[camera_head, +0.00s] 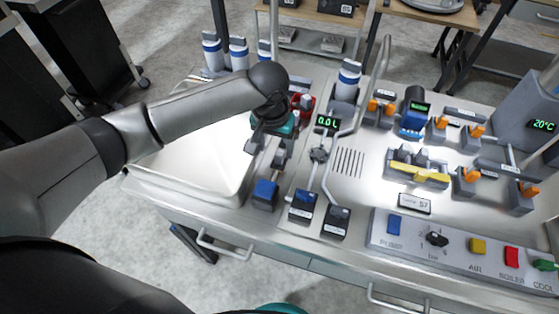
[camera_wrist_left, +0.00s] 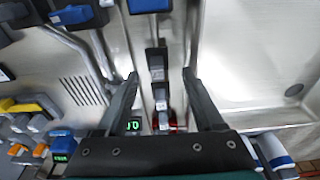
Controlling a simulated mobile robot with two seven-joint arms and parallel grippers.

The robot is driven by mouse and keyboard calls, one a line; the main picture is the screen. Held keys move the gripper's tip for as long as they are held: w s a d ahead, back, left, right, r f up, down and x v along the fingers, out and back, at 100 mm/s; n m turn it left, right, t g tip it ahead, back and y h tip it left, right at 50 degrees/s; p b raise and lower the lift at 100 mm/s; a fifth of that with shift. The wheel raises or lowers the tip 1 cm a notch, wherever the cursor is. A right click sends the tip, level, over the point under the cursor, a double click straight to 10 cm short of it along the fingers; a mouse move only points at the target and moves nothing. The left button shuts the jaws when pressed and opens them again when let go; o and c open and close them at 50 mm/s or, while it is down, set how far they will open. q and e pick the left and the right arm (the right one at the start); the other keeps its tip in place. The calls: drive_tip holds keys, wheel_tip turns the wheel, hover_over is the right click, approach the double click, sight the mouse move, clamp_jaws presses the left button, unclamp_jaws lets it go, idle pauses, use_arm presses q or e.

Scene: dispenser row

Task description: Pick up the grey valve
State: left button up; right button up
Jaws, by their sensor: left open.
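My left gripper (camera_head: 268,147) reaches down from the left over the steel counter. In the left wrist view its two fingers (camera_wrist_left: 160,75) are spread apart. Between and below them is a narrow grey and black fitting (camera_wrist_left: 157,65), probably the grey valve; it looks untouched, with gaps to both fingers. In the head view this fitting (camera_head: 279,158) is partly hidden by the gripper. Near it stands a blue-topped block (camera_head: 265,192), which also shows at the top of the left wrist view (camera_wrist_left: 150,5). My right gripper is in neither view.
A steel basin (camera_head: 190,170) lies left of the fitting.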

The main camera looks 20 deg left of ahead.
sight(279, 156)
use_arm(q)
drive_tip(key=f, duration=0.4)
drive_tip(key=w+f+b, duration=0.1)
drive_tip(key=f, duration=0.2)
drive_tip(key=shift+w+d, duration=0.1)
drive_tip(key=shift+d, duration=0.15)
clamp_jaws()
idle(0.3)
